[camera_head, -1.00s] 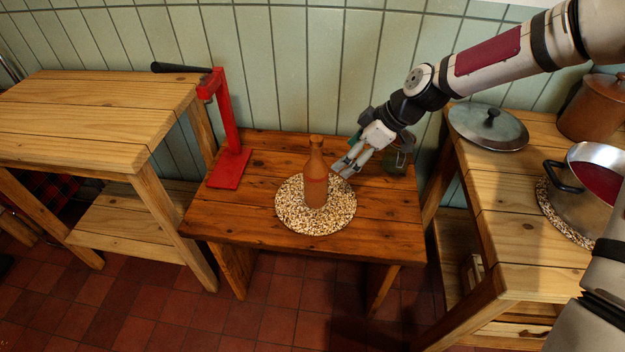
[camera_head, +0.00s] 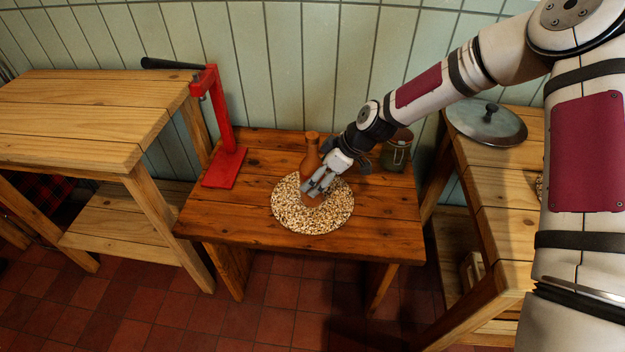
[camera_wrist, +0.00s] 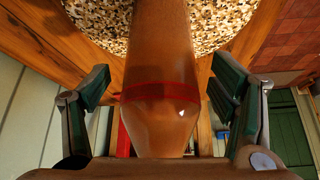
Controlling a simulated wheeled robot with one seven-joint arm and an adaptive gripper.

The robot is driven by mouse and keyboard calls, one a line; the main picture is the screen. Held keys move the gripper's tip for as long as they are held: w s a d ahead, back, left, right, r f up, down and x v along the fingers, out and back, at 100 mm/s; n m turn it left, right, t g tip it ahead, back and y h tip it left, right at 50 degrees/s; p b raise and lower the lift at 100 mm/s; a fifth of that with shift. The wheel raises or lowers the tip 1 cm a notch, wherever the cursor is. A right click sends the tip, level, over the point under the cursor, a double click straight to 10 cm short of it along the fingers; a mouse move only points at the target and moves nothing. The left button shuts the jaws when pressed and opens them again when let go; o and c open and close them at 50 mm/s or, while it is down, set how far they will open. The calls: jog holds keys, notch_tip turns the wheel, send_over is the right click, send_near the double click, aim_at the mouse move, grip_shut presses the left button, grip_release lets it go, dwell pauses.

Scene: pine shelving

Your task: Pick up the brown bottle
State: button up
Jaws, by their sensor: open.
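The brown bottle (camera_head: 311,152) stands upright on a round speckled mat (camera_head: 290,218) on the low wooden table. My gripper (camera_head: 314,191) is at the bottle, and its fingers hide much of the bottle's lower body in the head view. In the wrist view the bottle (camera_wrist: 160,85) runs down the middle, between the two open fingers of my gripper (camera_wrist: 162,97). There is a visible gap on each side, so neither finger appears to touch it. The mat also shows behind the bottle in the wrist view (camera_wrist: 225,22).
A red stand with a black handle (camera_head: 226,150) is at the table's back left. A glass jar (camera_head: 396,152) stands at the back right, close behind my arm. A taller bench (camera_head: 80,115) is at left. A metal lid (camera_head: 487,125) lies on the right bench.

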jog(key=c, duration=1.6)
grip_shut()
jog(key=shift+r, duration=0.3)
